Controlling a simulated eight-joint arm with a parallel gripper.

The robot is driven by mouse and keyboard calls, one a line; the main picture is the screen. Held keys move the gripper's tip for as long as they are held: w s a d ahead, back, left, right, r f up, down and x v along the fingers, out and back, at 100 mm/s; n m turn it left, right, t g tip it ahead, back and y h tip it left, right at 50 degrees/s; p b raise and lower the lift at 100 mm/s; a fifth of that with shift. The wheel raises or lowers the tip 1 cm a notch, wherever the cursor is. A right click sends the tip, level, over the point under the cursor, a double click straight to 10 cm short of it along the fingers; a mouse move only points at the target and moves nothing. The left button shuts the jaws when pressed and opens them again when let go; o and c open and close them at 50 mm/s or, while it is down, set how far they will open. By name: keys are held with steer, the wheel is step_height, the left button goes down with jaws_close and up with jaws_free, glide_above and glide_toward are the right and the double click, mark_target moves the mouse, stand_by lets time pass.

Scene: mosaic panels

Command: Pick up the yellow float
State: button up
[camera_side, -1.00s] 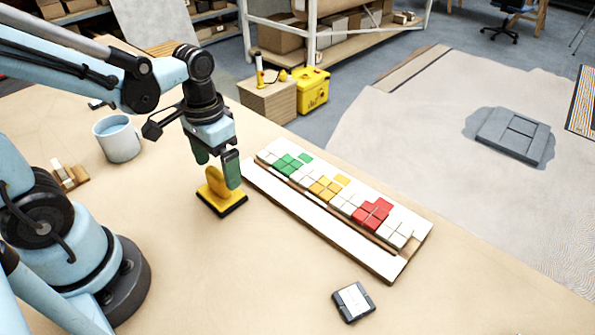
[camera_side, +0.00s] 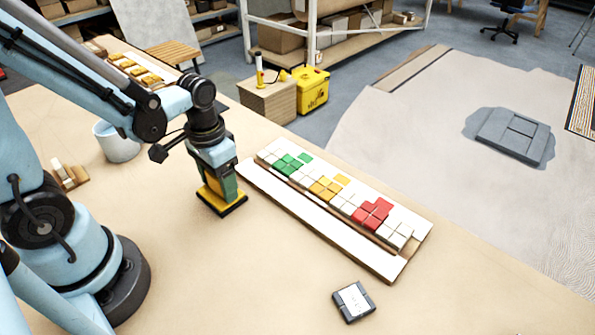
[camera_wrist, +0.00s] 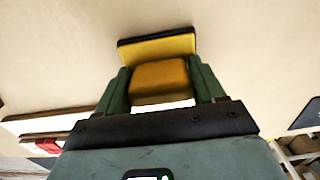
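The yellow float (camera_side: 235,203) sits on the table left of the mosaic panel. It has a flat yellow plate with a dark underside and a rounded handle. My gripper (camera_side: 222,188) is down over it, with its green fingers on either side of the handle. In the wrist view, the handle (camera_wrist: 160,78) fills the space between the fingers of my gripper (camera_wrist: 160,82), with no clear gap on either side. The float's plate (camera_wrist: 158,48) shows beyond the fingertips. The fingers hide most of the handle in the side view.
The mosaic panel (camera_side: 259,186) with white, green, yellow and red tiles lies close to the right of the float. A small dark-edged block (camera_side: 353,301) lies at the front. A light blue bucket (camera_side: 118,145) stands to the left.

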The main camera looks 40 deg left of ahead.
steer(key=c, duration=0.6)
steer(key=shift+c, duration=0.2)
steer(key=shift+r, duration=0.15)
steer(key=shift+r, duration=0.75)
step_height(320, 180, up, 2)
steer(key=shift+r, duration=0.2)
steer(key=s+d+r, duration=0.5)
steer(key=d+r, duration=0.2)
steer(key=d, duration=0.3)
steer(key=shift+s+d, duration=0.15)
steer(key=shift+s, duration=0.1)
